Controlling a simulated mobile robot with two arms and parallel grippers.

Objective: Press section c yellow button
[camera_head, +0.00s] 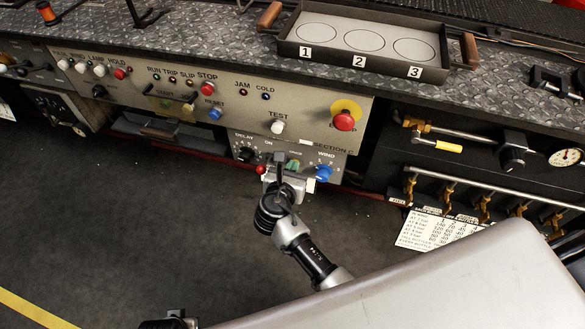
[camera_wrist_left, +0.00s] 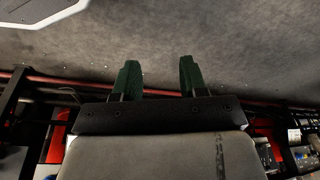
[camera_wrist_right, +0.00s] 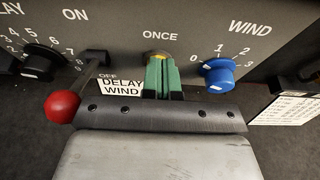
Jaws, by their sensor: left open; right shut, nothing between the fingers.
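The section C panel (camera_head: 244,154) is low on the front of the bench in the head view. Its yellow button (camera_wrist_right: 158,54) shows under the word ONCE in the right wrist view, mostly hidden behind my fingertips. My right gripper (camera_wrist_right: 159,64) is shut and empty, its green fingers pointing at the button and overlapping its lower part. Whether they touch it or it is pressed in, I cannot tell. In the head view the right gripper (camera_head: 293,164) is at the panel. My left gripper (camera_wrist_left: 155,66) is open and empty above the grey floor.
A blue WIND knob (camera_wrist_right: 218,73) is close right of my right fingers. A lever with a red ball (camera_wrist_right: 62,106) and a black DELAY knob (camera_wrist_right: 42,62) are to the left. Above are a red stop button (camera_head: 344,121) and a white TEST knob (camera_head: 278,127).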

